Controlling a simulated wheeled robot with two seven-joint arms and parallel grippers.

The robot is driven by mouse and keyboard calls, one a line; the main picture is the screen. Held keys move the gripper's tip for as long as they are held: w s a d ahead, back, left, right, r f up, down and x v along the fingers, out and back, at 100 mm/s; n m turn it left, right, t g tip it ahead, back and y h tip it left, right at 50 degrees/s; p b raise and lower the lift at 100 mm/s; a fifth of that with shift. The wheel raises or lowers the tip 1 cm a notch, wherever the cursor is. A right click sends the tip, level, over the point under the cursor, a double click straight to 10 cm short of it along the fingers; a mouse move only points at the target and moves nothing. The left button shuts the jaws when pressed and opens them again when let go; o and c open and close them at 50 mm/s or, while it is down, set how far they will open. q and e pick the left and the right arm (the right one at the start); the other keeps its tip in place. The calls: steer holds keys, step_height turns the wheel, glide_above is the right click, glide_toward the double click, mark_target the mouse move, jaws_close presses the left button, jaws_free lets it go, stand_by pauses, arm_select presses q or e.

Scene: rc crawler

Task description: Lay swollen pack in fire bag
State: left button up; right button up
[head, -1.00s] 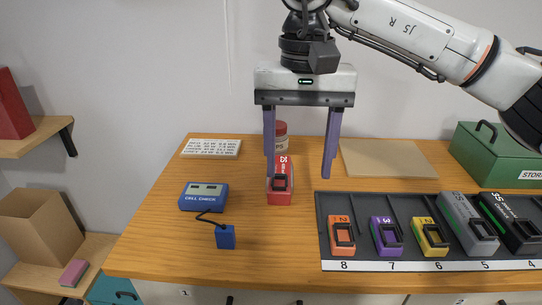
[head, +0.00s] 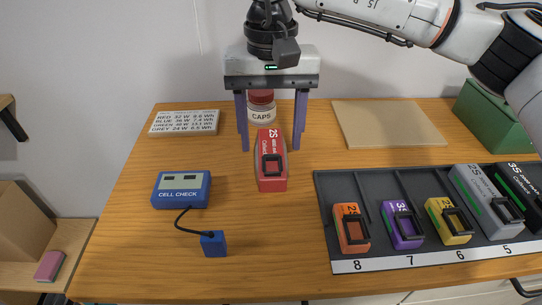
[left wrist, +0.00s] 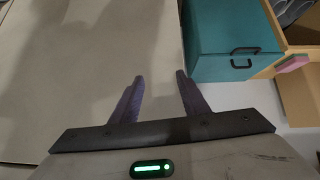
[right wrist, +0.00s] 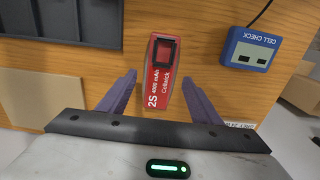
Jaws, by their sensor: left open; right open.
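A red 2S pack (head: 271,178) lies on the wooden table; in the right wrist view the same pack (right wrist: 158,88) shows its label and a black loop on top. I cannot tell from its shape whether it is swollen. My right gripper (head: 271,146) is open above the pack's far end, fingers pointing down on either side, apart from it. In the right wrist view, the fingertips (right wrist: 160,78) flank the pack. My left gripper (left wrist: 160,78) is open and empty over bare floor. I cannot identify a fire bag in these views.
A blue cell checker (head: 181,190) with a cabled block (head: 213,244) is left of the pack. A CAPS jar (head: 261,106) stands behind it. A black slotted tray (head: 330,205) with several packs is at right. A teal box (left wrist: 225,60) shows in the left wrist view.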

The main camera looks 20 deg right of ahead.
mark_target(271, 151)
step_height(271, 151, down, 3)
steer(key=shift+f, duration=0.2)
steer(key=shift+c, duration=0.6)
steer(key=shift+r, duration=0.1)
jaws_close()
